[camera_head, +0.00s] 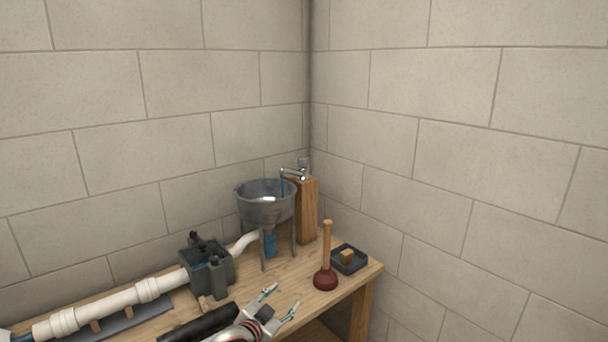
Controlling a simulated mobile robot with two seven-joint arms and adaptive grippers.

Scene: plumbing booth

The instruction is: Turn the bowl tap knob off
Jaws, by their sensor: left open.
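A grey metal bowl (265,207) stands on legs on the wooden bench near the wall corner. The tap (292,172) sits on top of a wooden post (309,215) to the right of the bowl, its spout reaching over the rim. The tap knob (304,166) is small and grey, at the top of the tap; its exact turn is hard to tell. A thin blue stream (282,187) shows below the spout. My left gripper (281,299) is open and empty over the bench's front part, well in front of and below the tap. My right gripper is not in view.
A plunger (326,262) stands upright on the bench (294,275) between the left gripper and a dark tray (348,260) holding a small tan block. A dark clamp-like device (207,267) and white pipe (110,304) lie to the left. Block walls close the corner behind.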

